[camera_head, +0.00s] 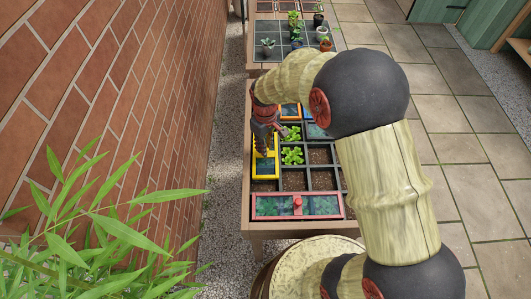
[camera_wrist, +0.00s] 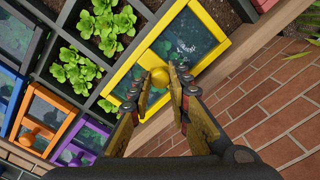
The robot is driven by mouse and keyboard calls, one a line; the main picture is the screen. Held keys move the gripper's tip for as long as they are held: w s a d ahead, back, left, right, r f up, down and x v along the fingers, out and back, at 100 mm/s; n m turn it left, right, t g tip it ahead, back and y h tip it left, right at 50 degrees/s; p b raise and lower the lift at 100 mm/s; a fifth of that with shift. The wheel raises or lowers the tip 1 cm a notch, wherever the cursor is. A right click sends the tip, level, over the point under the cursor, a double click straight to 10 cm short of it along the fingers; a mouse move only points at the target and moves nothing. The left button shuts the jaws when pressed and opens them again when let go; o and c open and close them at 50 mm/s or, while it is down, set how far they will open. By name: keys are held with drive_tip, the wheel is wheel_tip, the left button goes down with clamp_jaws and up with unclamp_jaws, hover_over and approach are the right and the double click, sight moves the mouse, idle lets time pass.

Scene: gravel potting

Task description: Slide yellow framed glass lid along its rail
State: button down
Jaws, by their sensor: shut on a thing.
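The yellow framed glass lid (camera_wrist: 210,20) lies over cells at the edge of the planter in the wrist view, beside the brick paving. Its round yellow knob (camera_wrist: 160,77) sits on the frame's middle bar. My gripper (camera_wrist: 163,85) is shut on the knob, one finger on each side of it. In the head view the yellow lid (camera_head: 265,168) is on the planter's left side, with my gripper (camera_head: 266,148) over it. My gripper hides part of the lid there. The rail cannot be made out clearly.
A red framed lid (camera_head: 270,206) lies across the planter's near end. An orange lid (camera_wrist: 37,120), a blue lid (camera_wrist: 8,85) and a purple lid (camera_wrist: 80,145) lie close by in the wrist view. Leafy plants (camera_wrist: 105,22) fill neighbouring cells. A brick wall (camera_head: 120,110) rises left of the planter.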

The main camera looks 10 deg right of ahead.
drive_tip(key=w, duration=0.3)
drive_tip(key=w+d+p, duration=0.1)
drive_tip(key=w, duration=0.2)
drive_tip(key=c, duration=1.7)
unclamp_jaws()
drive_tip(key=shift+o, duration=0.2)
drive_tip(key=shift+s, duration=0.1)
wheel_tip(320, 180, up, 12)
